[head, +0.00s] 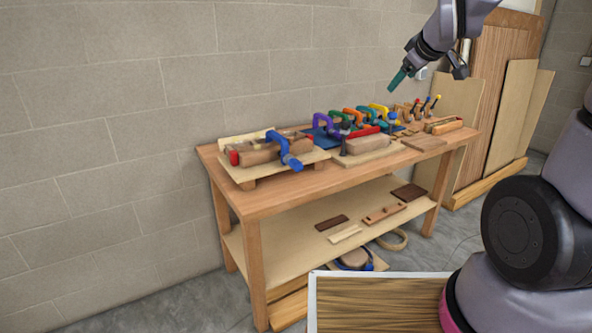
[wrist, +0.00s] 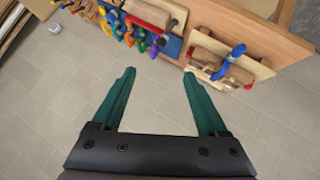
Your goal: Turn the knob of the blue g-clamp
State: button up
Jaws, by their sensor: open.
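The blue g-clamp (head: 284,150) sits on the bent lamination form at the near left end of the workbench, its blue knob (head: 293,163) toward the bench's front edge. In the wrist view the blue g-clamp (wrist: 232,58) is at the upper right, beyond the right finger. My gripper (head: 398,78) is raised above the far right part of the bench in the head view, well apart from the clamp. In the wrist view its two green fingers (wrist: 158,75) are spread with nothing between them but floor behind.
The wooden workbench (head: 250,202) carries a purple clamp (head: 323,124) and several other coloured clamps to the right of the blue one. A lower shelf (head: 285,240) holds wood pieces. Boards (head: 505,100) lean on the wall at the right. Floor at left is clear.

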jog(key=w+a+f+n+t+y, duration=0.1)
jog(key=w+a+f+n+t, duration=0.1)
jog(key=w+a+f+n, duration=0.5)
jog(key=n+t+y, duration=0.3)
jog(key=n+y, duration=0.5)
jog(key=n, duration=1.7)
send_near(300, 169)
jog(key=x, duration=1.2)
grip_shut()
